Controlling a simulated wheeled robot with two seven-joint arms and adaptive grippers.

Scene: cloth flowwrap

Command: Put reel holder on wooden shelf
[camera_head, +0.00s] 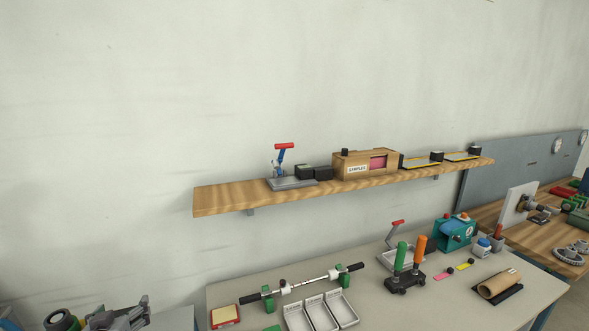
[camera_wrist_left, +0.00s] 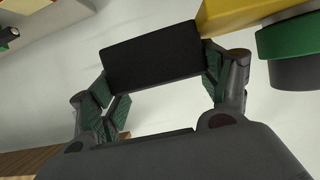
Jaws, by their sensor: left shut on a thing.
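The wooden shelf (camera_head: 230,199) is fixed to the wall above the bench, and its left end is bare. My left gripper (camera_head: 120,316) is low at the bottom left of the head view, below and left of the shelf. In the left wrist view its fingers (camera_wrist_left: 162,80) are shut on a black block (camera_wrist_left: 152,55). A yellow part and a green and grey round part show beside the block; this looks like the reel holder (camera_wrist_left: 290,50). In the head view a dark round part with green shows beside the gripper, cut by the frame edge. My right gripper is out of view.
On the shelf stand a grey stand with a red handle (camera_head: 284,158), black blocks, a SAMPLES box (camera_head: 365,164) and yellow-edged trays. The bench (camera_head: 420,310) below holds a roller rod, white trays, green and orange handles and a cardboard tube (camera_head: 499,284).

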